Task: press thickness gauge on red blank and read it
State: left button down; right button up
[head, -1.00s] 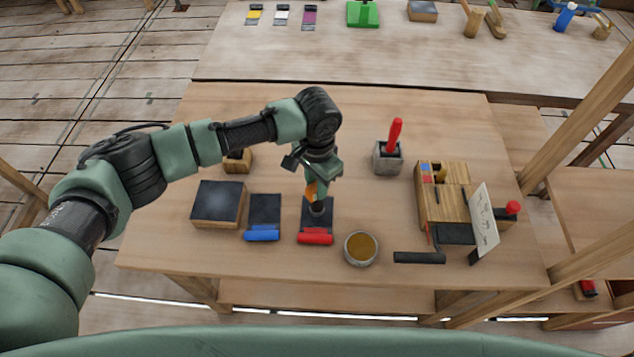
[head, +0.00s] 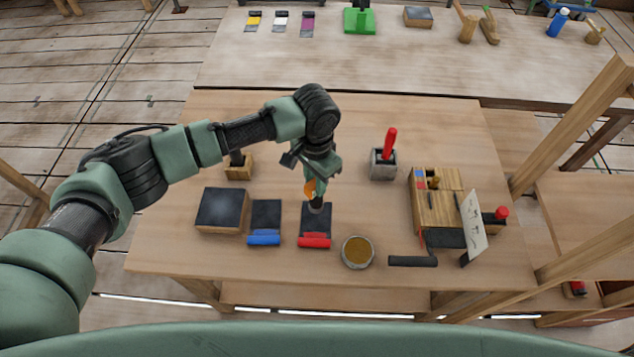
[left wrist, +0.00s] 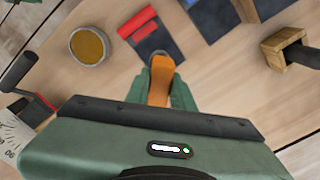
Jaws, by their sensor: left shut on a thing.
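My left gripper (head: 318,178) is shut on an orange-handled tool with a grey round tip, seemingly the thickness gauge (head: 311,189). It points down over the red blank (head: 315,228), a dark plate with a red band along its near edge. In the left wrist view the orange handle (left wrist: 160,82) sticks out from the jaws and its grey tip overlaps the edge of the red blank (left wrist: 152,40). I cannot tell if the tip touches the plate. No reading on the tool is visible. My right gripper is not in view.
A blue-banded dark plate (head: 264,222) and a dark-topped block (head: 221,210) lie to the left. A round tin (head: 358,252) stands close on the right. Further right are a grey holder with a red handle (head: 384,164), a wooden box (head: 437,200) and a white marked card (head: 473,225).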

pick_arm(q)
jog(key=shift+f, duration=0.1)
dwell(0.7)
jog(key=shift+f+b, duration=0.95)
jog(key=shift+f, duration=1.25)
jog(key=c, duration=1.1)
grip_release()
